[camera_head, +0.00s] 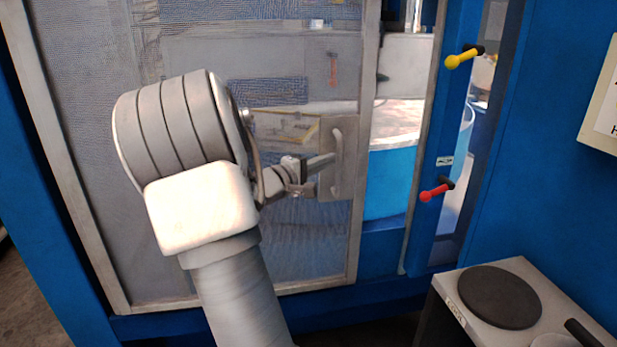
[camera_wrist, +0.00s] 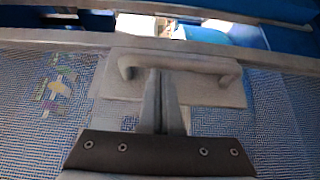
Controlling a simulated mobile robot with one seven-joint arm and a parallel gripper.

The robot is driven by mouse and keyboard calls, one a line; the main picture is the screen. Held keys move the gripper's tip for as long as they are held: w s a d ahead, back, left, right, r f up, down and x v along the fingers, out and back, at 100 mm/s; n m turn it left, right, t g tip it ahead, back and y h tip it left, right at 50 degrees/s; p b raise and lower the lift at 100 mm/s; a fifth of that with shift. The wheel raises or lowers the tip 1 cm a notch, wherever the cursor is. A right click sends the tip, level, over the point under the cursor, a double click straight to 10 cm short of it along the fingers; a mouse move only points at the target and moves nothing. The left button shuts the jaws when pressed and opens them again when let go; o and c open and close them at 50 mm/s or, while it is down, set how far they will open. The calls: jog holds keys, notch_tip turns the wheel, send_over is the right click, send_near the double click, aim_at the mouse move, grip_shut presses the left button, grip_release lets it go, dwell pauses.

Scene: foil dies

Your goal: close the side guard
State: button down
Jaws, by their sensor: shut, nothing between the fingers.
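The side guard (camera_head: 200,55) is a mesh panel in a pale metal frame on the blue machine. A gap shows between its right frame edge and the blue post (camera_head: 434,150), so it stands partly open. A pale plate with a bar handle (camera_head: 337,165) sits near its right edge; the handle also shows in the wrist view (camera_wrist: 235,75). My gripper (camera_head: 330,160) is at the handle, its fingers together with nothing between them. In the wrist view the fingertips (camera_wrist: 160,75) lie at the handle bar, inside its span; I cannot tell whether they touch it.
A yellow knob (camera_head: 460,60) and a red knob (camera_head: 436,190) stick out right of the gap. A pale unit with a dark round plate (camera_head: 499,296) stands at the lower right. Through the gap a blue tub (camera_head: 390,180) shows.

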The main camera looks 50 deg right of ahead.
jog(key=s+d+b, duration=1.2)
jog(key=d+b, duration=0.1)
jog(key=d, duration=0.2)
jog(key=shift+s+d, duration=0.25)
jog(key=shift+d, duration=0.15)
jog(key=shift+s+r, duration=0.1)
jog(key=w+a, duration=0.4)
jog(key=a, duration=0.8)
jog(key=shift+w+a+p, duration=0.2)
jog(key=shift+a+p, duration=0.15)
